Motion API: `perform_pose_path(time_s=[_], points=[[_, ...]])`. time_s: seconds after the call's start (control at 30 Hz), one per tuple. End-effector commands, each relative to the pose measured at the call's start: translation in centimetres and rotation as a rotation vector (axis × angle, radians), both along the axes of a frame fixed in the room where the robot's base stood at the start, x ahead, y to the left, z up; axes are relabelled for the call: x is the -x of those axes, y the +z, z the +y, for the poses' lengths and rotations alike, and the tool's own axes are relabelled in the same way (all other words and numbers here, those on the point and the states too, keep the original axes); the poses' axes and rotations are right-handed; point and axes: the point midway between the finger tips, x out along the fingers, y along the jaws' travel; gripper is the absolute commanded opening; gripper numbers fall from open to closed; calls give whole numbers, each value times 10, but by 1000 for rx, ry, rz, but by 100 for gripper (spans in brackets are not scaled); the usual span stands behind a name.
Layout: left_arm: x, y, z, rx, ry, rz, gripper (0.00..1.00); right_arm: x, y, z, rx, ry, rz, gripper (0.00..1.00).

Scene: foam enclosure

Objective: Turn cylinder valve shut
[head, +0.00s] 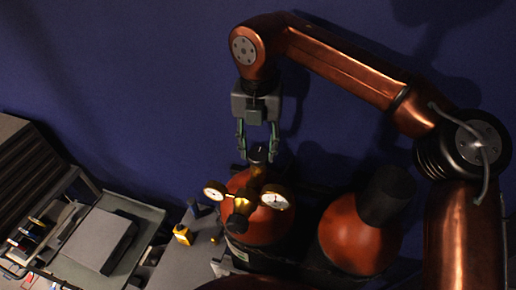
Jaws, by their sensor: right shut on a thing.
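A red gas cylinder (259,223) stands in the lower middle, with a brass regulator (240,205) and two round white gauges on top. Its dark valve knob (259,154) sits above the brass fitting. My right gripper (258,152) comes down from above, its two fingers on either side of the knob and shut on it. My left gripper is not in view.
A second red cylinder (352,236) with a dark cap (388,194) stands close on the right. A yellow device (182,234) lies on a grey surface to the left. A cart (140,208) holds a flat grey case (101,240). A dark blue wall is behind.

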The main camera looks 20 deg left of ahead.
Motion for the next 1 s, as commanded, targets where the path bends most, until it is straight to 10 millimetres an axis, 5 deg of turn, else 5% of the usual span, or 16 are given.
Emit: perform_pose_path(time_s=[0.33, 0.37, 0.6, 1.0], points=[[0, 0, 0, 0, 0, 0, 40, 1, 1, 1, -2, 0, 0, 14], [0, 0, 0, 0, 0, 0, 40, 1, 1, 1, -2, 0, 0, 40], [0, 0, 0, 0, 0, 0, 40, 0, 1, 0, -1, 0, 0, 56], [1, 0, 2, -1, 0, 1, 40, 0, 11, 1, -1, -1, -1, 56]])
